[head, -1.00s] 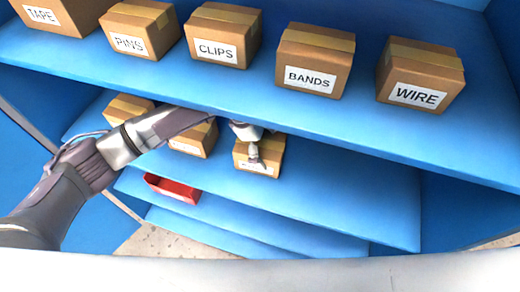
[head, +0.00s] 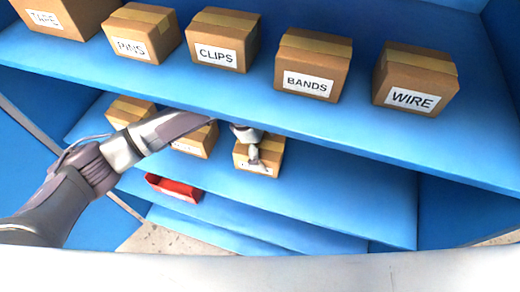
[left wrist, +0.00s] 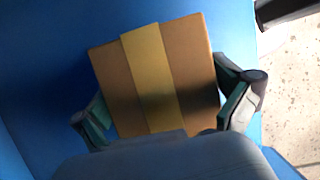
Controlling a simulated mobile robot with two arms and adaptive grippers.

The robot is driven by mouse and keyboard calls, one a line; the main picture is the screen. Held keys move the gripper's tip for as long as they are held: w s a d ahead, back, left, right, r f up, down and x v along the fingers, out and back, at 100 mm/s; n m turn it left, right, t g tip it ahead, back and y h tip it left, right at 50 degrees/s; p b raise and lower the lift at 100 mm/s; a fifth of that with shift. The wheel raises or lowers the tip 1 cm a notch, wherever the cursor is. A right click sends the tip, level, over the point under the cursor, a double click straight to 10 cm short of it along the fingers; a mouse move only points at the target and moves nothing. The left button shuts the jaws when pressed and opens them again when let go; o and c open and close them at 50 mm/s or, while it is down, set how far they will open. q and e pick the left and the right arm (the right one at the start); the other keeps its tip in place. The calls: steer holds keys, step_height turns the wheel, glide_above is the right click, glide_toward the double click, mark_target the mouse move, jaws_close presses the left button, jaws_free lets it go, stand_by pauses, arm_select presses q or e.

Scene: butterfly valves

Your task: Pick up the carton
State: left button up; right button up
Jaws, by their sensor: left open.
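A brown carton (head: 272,150) with a tan tape strip and a white label stands on the second shelf, the rightmost one there. My left arm reaches under the top shelf to it, and my left gripper (head: 253,157) is in front of it, covering part of its label. In the left wrist view the carton (left wrist: 190,65) lies between the two fingers of the gripper (left wrist: 165,108). The fingers are open, one on each side; whether they touch the carton I cannot tell. My right gripper is not in view.
The top shelf (head: 330,118) hangs close above the arm and bears several labelled cartons, such as BANDS (head: 312,65) and WIRE (head: 415,78). More cartons stand left on the second shelf, partly behind my arm. A red bin (head: 172,188) sits lower. The second shelf is clear to the right.

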arm_select(q)
steer(key=shift+c, duration=0.2)
steer(key=c, duration=0.5)
steer(key=shift+r, duration=0.1)
steer(key=c, duration=0.9)
